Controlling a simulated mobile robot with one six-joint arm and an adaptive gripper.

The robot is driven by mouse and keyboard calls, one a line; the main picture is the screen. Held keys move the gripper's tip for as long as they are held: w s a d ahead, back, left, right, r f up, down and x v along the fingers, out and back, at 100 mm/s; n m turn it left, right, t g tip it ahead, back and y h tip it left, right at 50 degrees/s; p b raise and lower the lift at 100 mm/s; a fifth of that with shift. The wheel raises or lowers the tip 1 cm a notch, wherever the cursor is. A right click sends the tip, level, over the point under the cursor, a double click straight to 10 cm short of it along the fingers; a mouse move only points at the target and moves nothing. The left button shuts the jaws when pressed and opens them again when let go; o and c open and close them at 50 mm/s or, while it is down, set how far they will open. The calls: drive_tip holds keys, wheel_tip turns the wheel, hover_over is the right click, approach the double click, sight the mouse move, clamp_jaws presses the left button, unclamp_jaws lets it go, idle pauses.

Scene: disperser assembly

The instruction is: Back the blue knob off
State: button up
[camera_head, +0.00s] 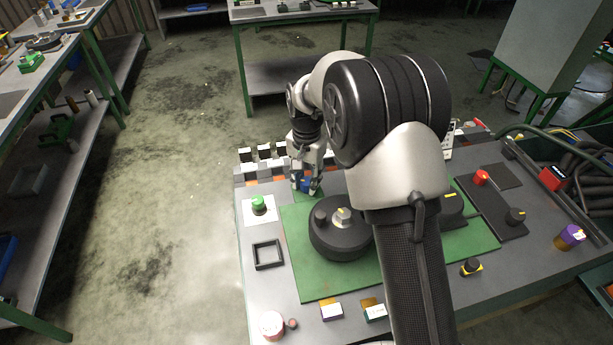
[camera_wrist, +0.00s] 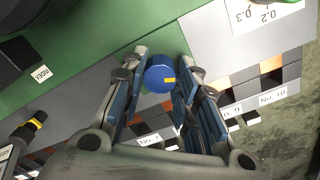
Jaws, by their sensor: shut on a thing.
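The blue knob (camera_wrist: 158,76), with a yellow mark on its face, sits between the two fingers of my gripper (camera_wrist: 162,60) in the wrist view. My gripper is shut on it, one finger on each side. In the head view my gripper (camera_head: 307,188) points down at the far left part of the table, and a bit of the blue knob (camera_head: 306,184) shows between the fingers. What lies under the knob is hidden.
The green mat (camera_head: 310,281) carries a round black housing (camera_head: 340,240) near my gripper. A green knob (camera_head: 259,203) and a black square frame (camera_head: 267,254) are on the left. Labelled compartments (camera_wrist: 240,92) line the far edge. A red knob (camera_head: 481,177) is on the right.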

drive_tip(key=n+p, duration=0.2)
drive_tip(key=n, duration=0.2)
drive_tip(key=shift+r+p, duration=0.15)
drive_tip(key=shift+p, duration=0.2)
drive_tip(key=n+p, duration=0.2)
drive_tip(key=n, duration=0.3)
drive_tip(key=shift+n, duration=0.4)
drive_tip(key=n+p, duration=0.2)
drive_tip(key=n, duration=0.3)
drive_tip(key=shift+n+p, duration=0.35)
drive_tip(key=shift+n, duration=2.45)
drive_tip(key=o, duration=1)
drive_tip(key=shift+o, duration=0.2)
